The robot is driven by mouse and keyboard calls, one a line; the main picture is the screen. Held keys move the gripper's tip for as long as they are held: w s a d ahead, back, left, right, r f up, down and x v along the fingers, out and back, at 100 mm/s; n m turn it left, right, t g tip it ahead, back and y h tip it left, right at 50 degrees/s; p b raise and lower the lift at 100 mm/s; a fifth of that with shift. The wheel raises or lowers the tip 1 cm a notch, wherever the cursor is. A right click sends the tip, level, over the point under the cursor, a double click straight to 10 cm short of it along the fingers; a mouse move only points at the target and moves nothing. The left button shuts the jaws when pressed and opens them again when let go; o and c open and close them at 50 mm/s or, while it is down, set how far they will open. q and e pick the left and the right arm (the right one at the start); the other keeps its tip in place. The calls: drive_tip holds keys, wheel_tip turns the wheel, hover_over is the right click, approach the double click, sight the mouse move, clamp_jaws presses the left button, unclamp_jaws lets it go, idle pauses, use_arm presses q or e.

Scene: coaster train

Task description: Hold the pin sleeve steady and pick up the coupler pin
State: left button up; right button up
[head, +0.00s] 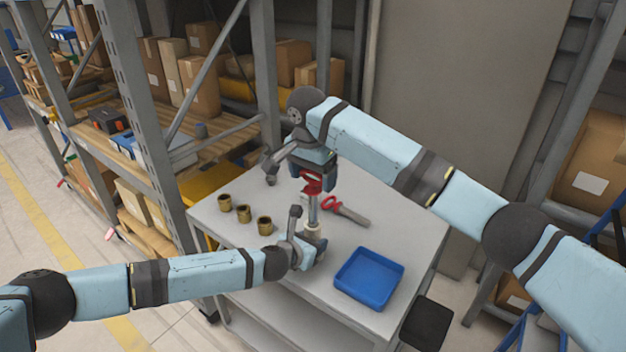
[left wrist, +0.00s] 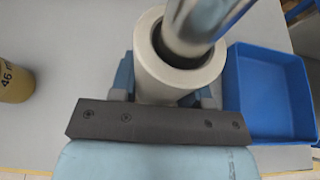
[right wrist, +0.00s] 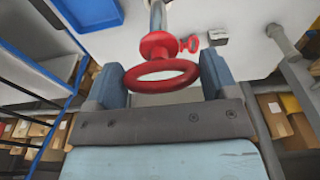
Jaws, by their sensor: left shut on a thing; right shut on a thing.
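The pin sleeve (head: 312,231) is a short cream tube standing upright on the table. My left gripper (head: 308,248) is shut on it from the near side. In the left wrist view the sleeve (left wrist: 152,72) sits between the fingers, its round mouth up. The coupler pin (head: 313,207) is a grey metal shaft with a red ring handle, which shows in the right wrist view (right wrist: 161,75). My right gripper (head: 313,178) is shut on the red handle, above the sleeve. The shaft points down to the sleeve's mouth; how deep its lower end sits is unclear.
A blue tray (head: 369,277) is at the front right. A grey metal piece (head: 270,168) is at the back left. Shelving stands behind the table (head: 290,286).

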use_arm(q)
drive_tip(key=o, duration=1)
drive_tip(key=shift+o, duration=0.2)
drive_tip(key=shift+a, duration=0.1)
